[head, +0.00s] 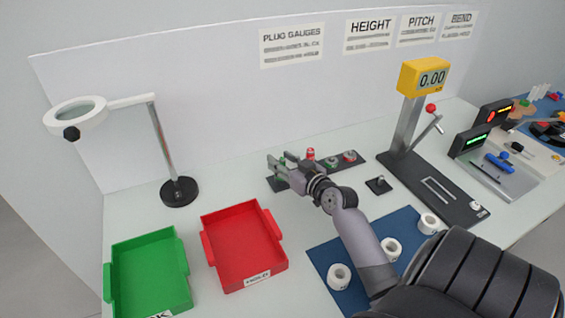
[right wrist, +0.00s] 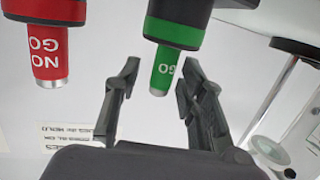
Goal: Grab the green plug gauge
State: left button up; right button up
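The green plug gauge, marked GO (right wrist: 168,60), hangs from the top of the right wrist view, with its tip between the fingers of my right gripper (right wrist: 158,78). The fingers are apart and do not clearly touch it; the right finger looks closer. In the head view my right gripper (head: 275,170) is at the left end of the dark gauge rack (head: 363,158) and largely hides the green gauge there. A red NO GO gauge (right wrist: 48,50) is to the left in the right wrist view. My left gripper is not in view.
A red gauge (head: 310,153) stands just right of my gripper. A red tray (head: 243,245), a green tray (head: 150,275) and a magnifier lamp (head: 178,190) are to the left. A height gauge stand (head: 405,130) is to the right. White rings (head: 339,276) lie on a blue mat (head: 325,258).

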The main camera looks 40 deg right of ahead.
grip_shut()
dwell(0.6)
